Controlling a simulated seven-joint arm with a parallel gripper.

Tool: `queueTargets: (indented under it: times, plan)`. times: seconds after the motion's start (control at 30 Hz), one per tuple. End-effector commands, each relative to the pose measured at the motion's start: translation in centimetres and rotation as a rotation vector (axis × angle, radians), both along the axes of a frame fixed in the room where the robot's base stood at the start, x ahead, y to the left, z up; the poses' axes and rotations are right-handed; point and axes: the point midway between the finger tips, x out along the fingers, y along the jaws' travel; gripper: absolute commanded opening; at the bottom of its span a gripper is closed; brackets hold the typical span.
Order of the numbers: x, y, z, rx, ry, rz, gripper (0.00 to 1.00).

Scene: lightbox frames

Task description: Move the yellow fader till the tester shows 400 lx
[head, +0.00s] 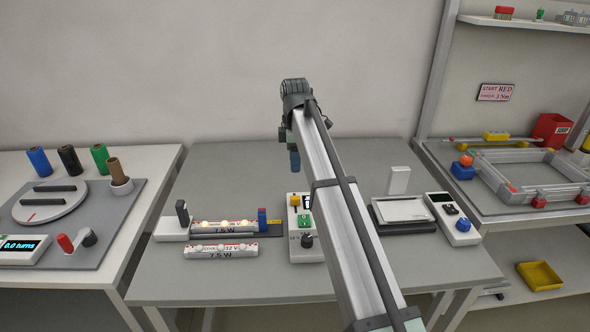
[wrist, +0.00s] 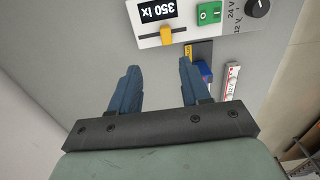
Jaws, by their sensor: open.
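A white control box (head: 295,228) stands mid-table, partly behind my arm. Its yellow fader (head: 295,201) sits in a dark slot. In the head view the gripper (head: 294,160) hangs above and behind the box. The display is mostly hidden there by my arm.
The box also carries a green switch (wrist: 209,13) and a black knob (wrist: 257,7) marked 24 V and 12 V. A lit lamp strip (head: 225,226) lies left of it, with another strip (head: 221,250) in front. A panel on a dark stand (head: 402,211) and a white meter (head: 454,218) stand right.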

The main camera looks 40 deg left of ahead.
Motion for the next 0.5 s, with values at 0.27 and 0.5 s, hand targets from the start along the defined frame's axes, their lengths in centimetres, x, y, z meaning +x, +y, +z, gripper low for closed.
queueTargets:
  times: [0.27,0.5]
  plan:
    - [-0.01,-0.02,0.67,-0.001,0.001,0.000,0.47]
    - [-0.01,-0.01,0.64,-0.001,0.001,0.000,0.47]
